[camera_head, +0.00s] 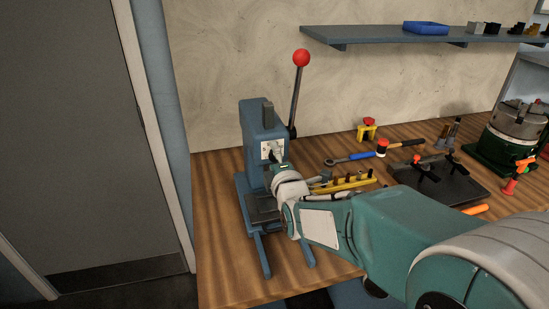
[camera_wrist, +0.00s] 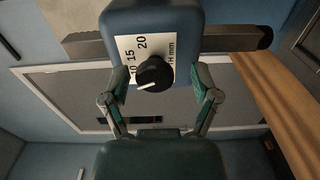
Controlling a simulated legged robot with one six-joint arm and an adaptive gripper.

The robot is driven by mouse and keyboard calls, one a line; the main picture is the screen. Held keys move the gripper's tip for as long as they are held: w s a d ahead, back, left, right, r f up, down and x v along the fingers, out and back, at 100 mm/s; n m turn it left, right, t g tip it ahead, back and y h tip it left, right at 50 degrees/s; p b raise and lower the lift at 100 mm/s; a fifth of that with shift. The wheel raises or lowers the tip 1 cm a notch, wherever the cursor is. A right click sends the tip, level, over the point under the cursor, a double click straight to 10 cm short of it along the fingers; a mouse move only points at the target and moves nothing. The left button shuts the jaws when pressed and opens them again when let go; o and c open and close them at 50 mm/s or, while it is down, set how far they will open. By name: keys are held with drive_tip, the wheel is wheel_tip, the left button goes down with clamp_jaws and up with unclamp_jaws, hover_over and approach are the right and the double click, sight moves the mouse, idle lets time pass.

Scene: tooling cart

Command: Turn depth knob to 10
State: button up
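The depth knob (camera_wrist: 154,73) is black and round, with a white pointer line, on a white scale plate (camera_wrist: 128,45) marked 10, 15, 20 and "H mm". The pointer aims to the lower left in the wrist view, just below the visible 10. The plate is on the blue press (camera_head: 256,120), where it also shows in the head view (camera_head: 266,149). My gripper (camera_wrist: 160,80) is open, with one finger on each side of the knob and visible gaps between. In the head view my gripper (camera_head: 281,168) is right before the plate and partly hides the knob.
The press lever with a red ball (camera_head: 301,58) rises at the press's right. A yellow rack (camera_head: 342,184), a blue-handled ratchet (camera_head: 350,158), a hammer (camera_head: 400,145) and a dark fixture plate (camera_head: 440,182) lie on the wooden top. A shelf (camera_head: 375,35) hangs behind.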

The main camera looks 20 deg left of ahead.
drive_tip(key=shift+d, duration=0.1)
drive_tip(key=v, duration=1.1)
drive_tip(key=shift+s, duration=0.4)
